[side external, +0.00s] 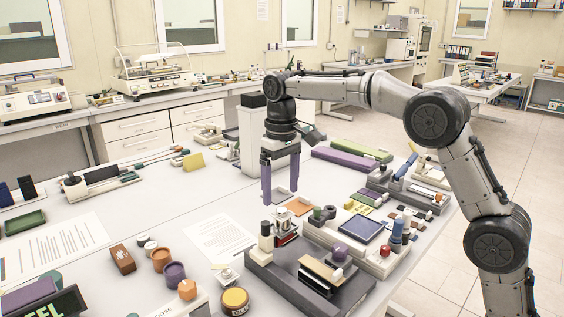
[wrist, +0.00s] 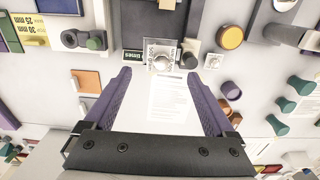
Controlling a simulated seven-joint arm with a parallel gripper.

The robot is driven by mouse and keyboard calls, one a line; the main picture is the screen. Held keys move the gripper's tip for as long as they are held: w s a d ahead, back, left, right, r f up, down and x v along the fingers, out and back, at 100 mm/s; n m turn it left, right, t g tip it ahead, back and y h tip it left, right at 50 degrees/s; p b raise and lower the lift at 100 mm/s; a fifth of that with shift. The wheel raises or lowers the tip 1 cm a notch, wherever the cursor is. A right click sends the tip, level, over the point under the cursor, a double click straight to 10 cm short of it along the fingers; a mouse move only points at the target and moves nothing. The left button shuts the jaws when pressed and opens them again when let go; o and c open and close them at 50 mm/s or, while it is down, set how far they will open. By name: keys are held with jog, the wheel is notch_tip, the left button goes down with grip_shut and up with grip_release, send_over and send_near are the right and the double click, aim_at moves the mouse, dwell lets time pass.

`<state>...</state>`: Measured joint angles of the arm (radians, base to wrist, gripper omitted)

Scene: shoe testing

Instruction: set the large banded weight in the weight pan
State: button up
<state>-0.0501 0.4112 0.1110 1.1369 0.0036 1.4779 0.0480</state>
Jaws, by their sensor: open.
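My gripper (side external: 280,196) has two purple fingers, spread wide with nothing between them, pointing down above the table. It also shows in the wrist view (wrist: 160,80). A small metal fixture with a silver knob (side external: 283,217) stands beyond the fingertips at the dark base's edge; the knob also shows in the wrist view (wrist: 162,62). I cannot tell whether this fixture is the weight pan. No piece is clearly the large banded weight; a purple round piece (side external: 175,275), a brown one (side external: 161,260) and a dark jar with a yellow top (side external: 235,299) stand apart from my gripper.
A dark grey base (side external: 262,272) carries several fittings. A printed sheet (side external: 218,240) lies flat beside it. A small white square block (side external: 226,277) and a brown block (side external: 122,259) stand nearby. A pale tower (side external: 255,138) rises behind my gripper.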

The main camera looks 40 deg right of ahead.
aim_at(282, 207)
notch_tip(282, 207, up, 7)
jog(key=shift+d, duration=0.15)
jog(key=shift+r, duration=0.1)
dwell(0.4)
